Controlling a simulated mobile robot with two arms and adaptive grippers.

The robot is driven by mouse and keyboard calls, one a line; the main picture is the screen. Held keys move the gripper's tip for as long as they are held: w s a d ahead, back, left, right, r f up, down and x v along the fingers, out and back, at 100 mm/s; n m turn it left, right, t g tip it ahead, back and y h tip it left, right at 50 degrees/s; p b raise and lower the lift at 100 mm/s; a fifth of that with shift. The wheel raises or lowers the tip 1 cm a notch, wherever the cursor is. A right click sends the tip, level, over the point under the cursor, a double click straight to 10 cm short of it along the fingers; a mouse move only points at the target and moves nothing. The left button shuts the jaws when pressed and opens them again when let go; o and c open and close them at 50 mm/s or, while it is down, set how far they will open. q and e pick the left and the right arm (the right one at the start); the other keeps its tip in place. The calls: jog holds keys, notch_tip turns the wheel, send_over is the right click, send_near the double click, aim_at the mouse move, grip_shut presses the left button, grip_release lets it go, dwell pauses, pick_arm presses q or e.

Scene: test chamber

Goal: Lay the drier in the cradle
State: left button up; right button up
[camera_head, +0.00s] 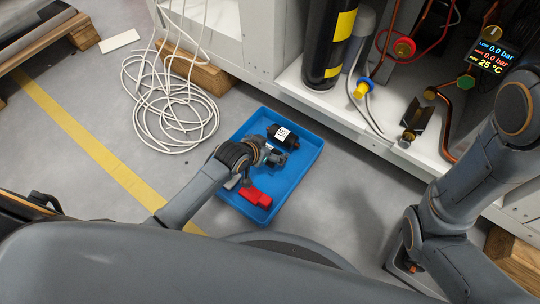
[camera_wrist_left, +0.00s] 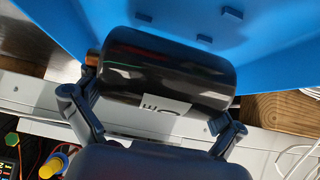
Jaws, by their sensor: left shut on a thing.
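The drier (camera_head: 284,135), a black cylinder with a white label, shows over the far part of the blue tray. My left gripper (camera_head: 271,153) is shut on it. In the left wrist view the drier (camera_wrist_left: 168,68) lies across the picture, with the fingers of the left gripper (camera_wrist_left: 162,97) at its two ends. I cannot tell whether it touches the tray floor. A dark V-shaped holder (camera_head: 418,116) in the open machine at the right looks like the cradle; it appears empty.
The blue tray (camera_head: 310,168) stands on the grey floor and holds a red part (camera_head: 256,197). Coiled white cable (camera_head: 165,110) lies to its left. The white machine holds a black tank (camera_head: 328,50), copper pipes, a yellow-blue valve (camera_head: 363,88) and a readout (camera_head: 493,57).

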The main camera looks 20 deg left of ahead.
pick_arm(q)
jog(key=shift+w+a+f+b, duration=0.1)
jog(key=shift+w+f+b, duration=0.2)
jog(key=f+b, duration=0.2)
jog(key=f, duration=0.1)
jog(key=shift+w+f+b, duration=0.25)
jog(key=shift+f+b, duration=0.1)
jog(key=shift+b, duration=0.05)
jog(key=shift+r, duration=0.15)
jog(key=o, duration=1.2)
jog(key=shift+s+f, duration=0.1)
jog(key=shift+f, duration=0.1)
jog(key=shift+r, duration=0.1)
